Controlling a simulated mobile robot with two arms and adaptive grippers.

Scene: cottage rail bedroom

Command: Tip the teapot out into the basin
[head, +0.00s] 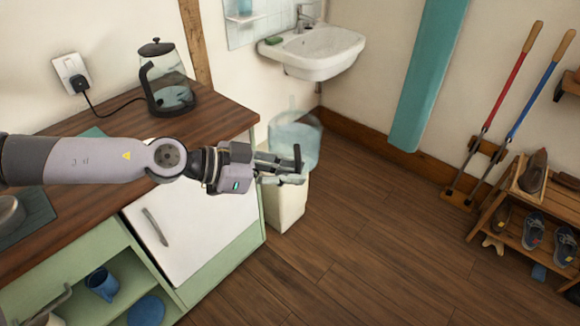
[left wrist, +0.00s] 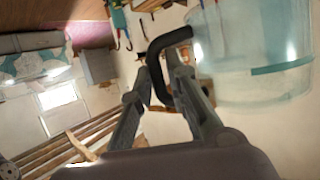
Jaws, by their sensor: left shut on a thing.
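My left gripper (head: 288,178) is shut on the black handle (left wrist: 178,65) of the clear glass teapot (head: 297,140). The teapot is off the counter, beyond and just right of the gripper. In the left wrist view its glass body (left wrist: 250,45) fills the upper right, with a bluish band in it that looks like liquid. In the head view it looks roughly upright; the gripper hides part of it. The white basin (head: 318,62) is fixed to the wall, farther back and higher in the picture, apart from the teapot. My right gripper is not in view.
A white bin (head: 288,203) stands on the floor below the teapot in the picture. A kettle (head: 164,88) stands on the wooden counter (head: 215,115) at left. A green soap (head: 273,40) lies on the basin's left rim. The floor right of the counter is clear.

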